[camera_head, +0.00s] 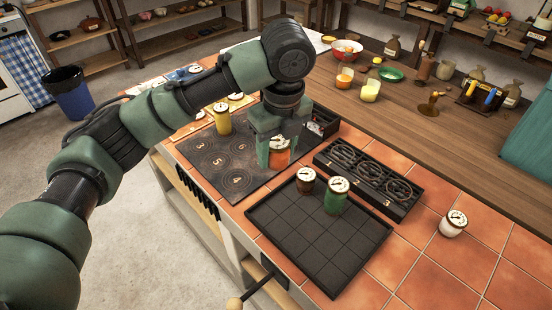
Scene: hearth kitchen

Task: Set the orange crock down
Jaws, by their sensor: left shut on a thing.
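My left gripper (279,152) reaches down from above and is shut on the orange crock (280,158). The crock has a pale lid and is upright between the fingers. It is over the right part of the dark mat with numbered circles (203,165); I cannot tell whether its base touches the mat. A yellow crock (222,120) stands toward the back of this mat. A brown crock (305,182) and a green crock (335,198) stand at the back of the black gridded tray (320,245). My right gripper is not in view.
A black rack with round wire rings (368,178) lies behind the tray. A white crock (453,224) stands on the orange tiles at right. A dark box (322,125) is close behind my gripper. The front of the tray is clear.

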